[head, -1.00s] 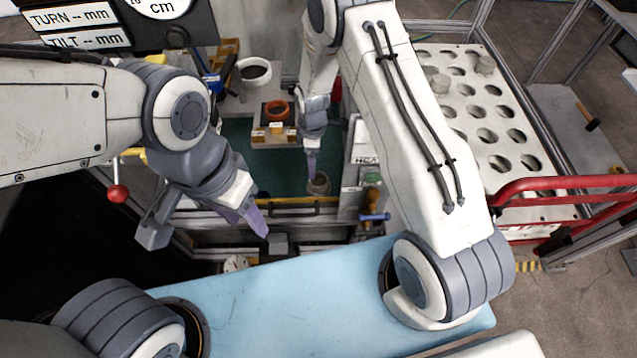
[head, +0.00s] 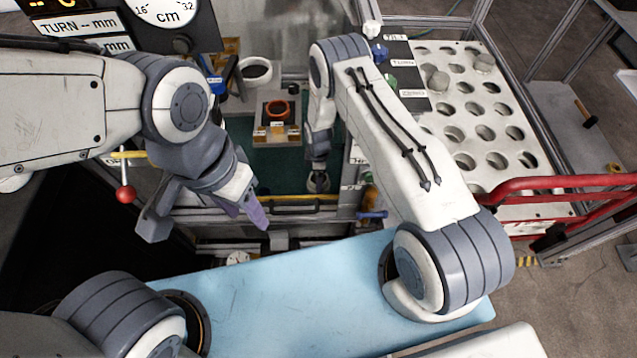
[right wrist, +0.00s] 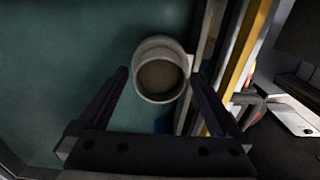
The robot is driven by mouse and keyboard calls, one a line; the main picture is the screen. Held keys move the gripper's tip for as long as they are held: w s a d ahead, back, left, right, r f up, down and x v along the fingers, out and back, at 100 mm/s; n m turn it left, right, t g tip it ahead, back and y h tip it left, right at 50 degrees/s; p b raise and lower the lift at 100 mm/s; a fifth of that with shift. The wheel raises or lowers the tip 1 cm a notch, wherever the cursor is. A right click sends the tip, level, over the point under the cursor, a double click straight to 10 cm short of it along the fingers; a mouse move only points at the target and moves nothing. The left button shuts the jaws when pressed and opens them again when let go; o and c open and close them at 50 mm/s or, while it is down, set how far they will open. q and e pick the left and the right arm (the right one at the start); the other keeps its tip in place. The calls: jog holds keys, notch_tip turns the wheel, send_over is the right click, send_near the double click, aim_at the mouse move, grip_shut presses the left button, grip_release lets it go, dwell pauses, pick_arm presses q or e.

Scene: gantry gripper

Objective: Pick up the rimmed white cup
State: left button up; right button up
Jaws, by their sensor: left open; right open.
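A pale grey-white cup (right wrist: 160,76) with a thick rim stands on the green floor of the work bay, close to its front edge. In the head view the cup (head: 319,184) is small and partly covered by my right gripper (head: 318,168). In the right wrist view my right gripper (right wrist: 159,75) is open, with its two dark fingers on either side of the cup. The right fingertip is very close to the cup; a gap shows at the left one. Contact cannot be told. My left gripper (head: 256,213) hangs empty and open, left of the cup.
A larger white round vessel (head: 255,72) and an orange ring on a small block (head: 277,133) stand farther back. A yellow-striped front edge (right wrist: 246,50) runs right of the cup. A pale rack with round holes (head: 470,160) and a red rail (head: 560,185) are at right.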

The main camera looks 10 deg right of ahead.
jog(key=shift+f, duration=0.6)
jog(key=c, duration=1.4)
jog(key=shift+o, duration=0.2)
